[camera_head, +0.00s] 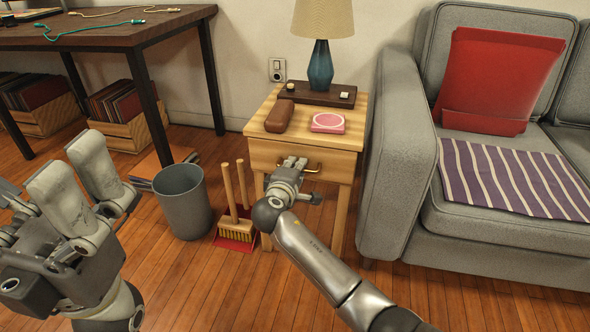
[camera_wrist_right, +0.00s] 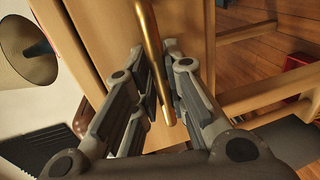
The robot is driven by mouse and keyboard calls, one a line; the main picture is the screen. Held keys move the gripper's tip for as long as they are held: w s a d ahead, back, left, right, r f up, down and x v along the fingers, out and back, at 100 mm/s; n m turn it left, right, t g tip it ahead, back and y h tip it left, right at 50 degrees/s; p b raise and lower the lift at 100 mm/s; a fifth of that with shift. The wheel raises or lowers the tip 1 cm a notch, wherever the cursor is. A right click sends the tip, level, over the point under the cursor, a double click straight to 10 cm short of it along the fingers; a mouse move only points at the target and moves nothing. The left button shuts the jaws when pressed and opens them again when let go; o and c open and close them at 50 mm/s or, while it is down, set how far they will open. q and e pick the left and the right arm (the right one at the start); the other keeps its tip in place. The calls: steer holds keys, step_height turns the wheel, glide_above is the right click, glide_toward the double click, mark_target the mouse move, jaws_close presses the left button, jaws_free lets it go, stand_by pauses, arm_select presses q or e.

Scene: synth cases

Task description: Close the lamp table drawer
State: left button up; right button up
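The lamp table (camera_head: 345,140) is a light wooden side table between the bin and the sofa. Its drawer (camera_head: 332,166) has a brass handle (camera_head: 313,168) and looks about flush with the table front; a small gap cannot be ruled out. My right gripper (camera_head: 296,162) is at the handle. In the right wrist view the brass handle (camera_wrist_right: 149,40) passes between the two nearly closed fingers (camera_wrist_right: 164,85), which look shut on it. My left gripper (camera_head: 80,170) is at the left, raised and away from the table, fingers apart and empty.
On the lamp table are a lamp (camera_head: 320,65), a dark tray (camera_head: 338,97), a brown case (camera_head: 280,116) and a pink item (camera_head: 328,123). A grey bin (camera_head: 184,205) and a brush with dustpan (camera_head: 235,231) stand left; the sofa (camera_head: 400,160) is close on the right.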

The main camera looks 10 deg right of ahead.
steer(key=o, duration=0.3)
steer(key=shift+w, duration=0.1)
steer(key=v, duration=1.2)
steer(key=shift+a, duration=0.1)
